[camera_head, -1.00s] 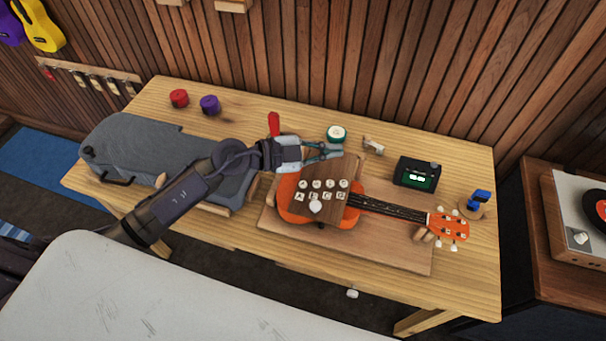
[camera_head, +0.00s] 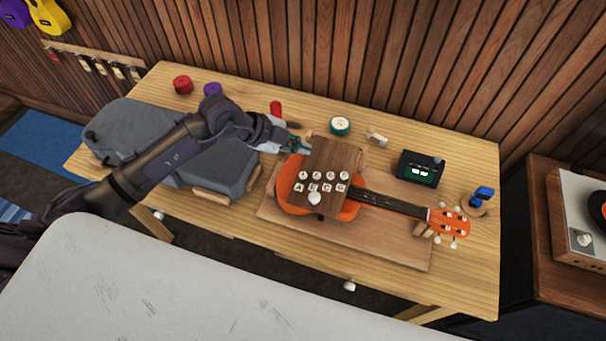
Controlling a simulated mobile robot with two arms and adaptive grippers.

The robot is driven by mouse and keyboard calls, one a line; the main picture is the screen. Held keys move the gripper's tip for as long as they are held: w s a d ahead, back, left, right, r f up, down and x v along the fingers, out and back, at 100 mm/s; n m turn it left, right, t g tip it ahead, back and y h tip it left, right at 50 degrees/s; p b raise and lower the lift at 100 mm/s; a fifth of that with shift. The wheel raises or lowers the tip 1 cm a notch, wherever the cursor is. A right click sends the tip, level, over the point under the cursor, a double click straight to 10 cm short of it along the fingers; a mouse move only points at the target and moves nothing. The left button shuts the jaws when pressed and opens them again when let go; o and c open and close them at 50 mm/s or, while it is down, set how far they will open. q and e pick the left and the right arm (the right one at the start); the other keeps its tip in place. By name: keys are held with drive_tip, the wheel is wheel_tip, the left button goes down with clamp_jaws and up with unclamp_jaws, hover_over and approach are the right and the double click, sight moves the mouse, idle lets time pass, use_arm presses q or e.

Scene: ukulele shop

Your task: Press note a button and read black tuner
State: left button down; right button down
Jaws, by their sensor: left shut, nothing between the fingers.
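A wooden board (camera_head: 333,158) with white lettered note buttons (camera_head: 313,187) lies over the body of an orange ukulele (camera_head: 291,191) on the workbench. The letters are too small to read surely; the front row's leftmost button looks like A. The black tuner (camera_head: 419,168) stands to the right of the board, with lit green marks on its dark screen that I cannot read. My left gripper (camera_head: 306,147) is shut and empty, just left of the board's back left corner and behind the buttons. My right gripper is not in view.
A grey case (camera_head: 150,140) lies on the bench's left, under my left arm. Red (camera_head: 182,85) and purple (camera_head: 212,89) round items, a green-and-white round item (camera_head: 340,125) and a blue clip-on item (camera_head: 482,194) stand around. The bench's right front is clear.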

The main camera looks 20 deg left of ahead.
use_arm(q)
drive_tip(key=b, duration=0.6)
hover_over(301, 176)
wheel_tip(301, 176, down, 6)
drive_tip(key=shift+w+r, duration=0.1)
drive_tip(key=shift+f+b, duration=0.35)
drive_tip(key=shift+f, duration=0.8)
drive_tip(key=shift+f, duration=0.1)
drive_tip(key=shift+f, duration=0.35)
drive_tip(key=shift+f, duration=0.55)
idle(0.5)
drive_tip(key=shift+r, duration=0.1)
drive_tip(key=shift+r+p, duration=0.9)
drive_tip(key=shift+p, duration=0.2)
